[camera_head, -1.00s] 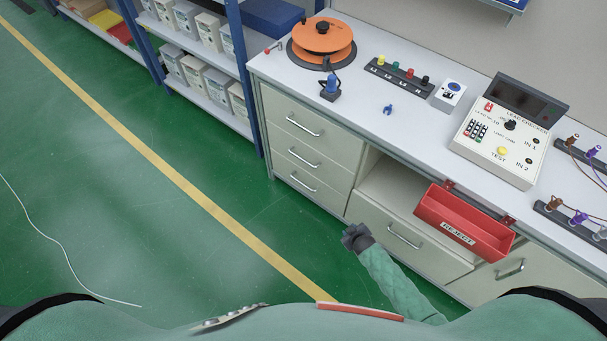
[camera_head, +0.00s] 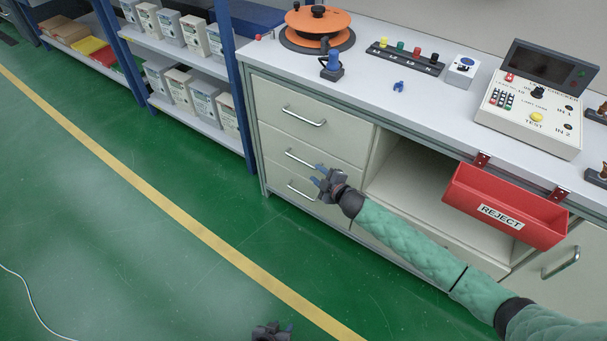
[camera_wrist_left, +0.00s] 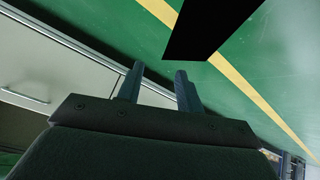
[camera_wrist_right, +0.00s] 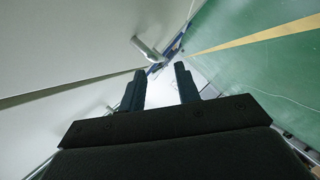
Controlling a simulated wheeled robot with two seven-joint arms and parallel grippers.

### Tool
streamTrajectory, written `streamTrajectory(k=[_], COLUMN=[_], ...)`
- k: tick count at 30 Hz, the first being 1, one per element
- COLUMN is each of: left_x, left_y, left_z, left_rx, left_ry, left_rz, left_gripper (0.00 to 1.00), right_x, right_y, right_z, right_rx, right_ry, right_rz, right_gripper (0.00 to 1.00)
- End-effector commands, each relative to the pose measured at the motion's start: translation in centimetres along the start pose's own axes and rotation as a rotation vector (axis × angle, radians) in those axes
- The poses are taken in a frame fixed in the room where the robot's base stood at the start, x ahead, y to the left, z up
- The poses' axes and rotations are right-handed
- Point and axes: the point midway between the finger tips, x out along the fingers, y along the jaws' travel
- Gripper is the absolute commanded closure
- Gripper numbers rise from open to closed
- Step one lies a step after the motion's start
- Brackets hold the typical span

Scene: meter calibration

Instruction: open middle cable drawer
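The middle drawer (camera_head: 278,148) is the second in a stack of three pale drawers under the bench's left end. It is shut, with a silver bar handle (camera_head: 298,157). My right gripper (camera_head: 319,176) is open and empty, in front of the stack near the right end of this handle. In the right wrist view its fingers (camera_wrist_right: 160,88) are apart, and a metal handle (camera_wrist_right: 148,48) shows beyond them, not between them. I cannot tell which drawer that handle belongs to. My left gripper (camera_head: 273,330) is low over the floor; in the left wrist view its fingers (camera_wrist_left: 158,88) are apart and empty.
The top drawer (camera_head: 280,109) and bottom drawer (camera_head: 285,187) are shut. An open compartment (camera_head: 425,178) and a red REJECT bin (camera_head: 505,208) lie right of the stack. A shelf rack (camera_head: 205,125) stands left. The green floor in front is clear.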

Motion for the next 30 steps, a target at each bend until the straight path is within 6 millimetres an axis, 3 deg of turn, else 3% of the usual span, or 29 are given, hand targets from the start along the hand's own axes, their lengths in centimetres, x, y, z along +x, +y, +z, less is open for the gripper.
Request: streamTrajectory(k=[8, 21, 30], left_x=[0.2, 0.6, 0.7], left_y=[0.5, 0.3, 0.3], left_z=[-0.2, 0.1, 0.2], left_rx=[-0.004, -0.005, -0.005], left_ry=[0.023, 0.023, 0.022], left_rz=[0.01, 0.009, 0.01], left_gripper=[0.64, 0.64, 0.64], right_x=[0.9, 6.6, 8.2], right_y=[0.5, 0.5, 0.5], right_z=[-0.9, -1.1, -1.2], right_rx=[-0.05, -0.049, -0.049], right_ry=[0.046, 0.044, 0.044], right_rz=[0.008, 0.008, 0.007], right_gripper=[0.67, 0.67, 0.67])
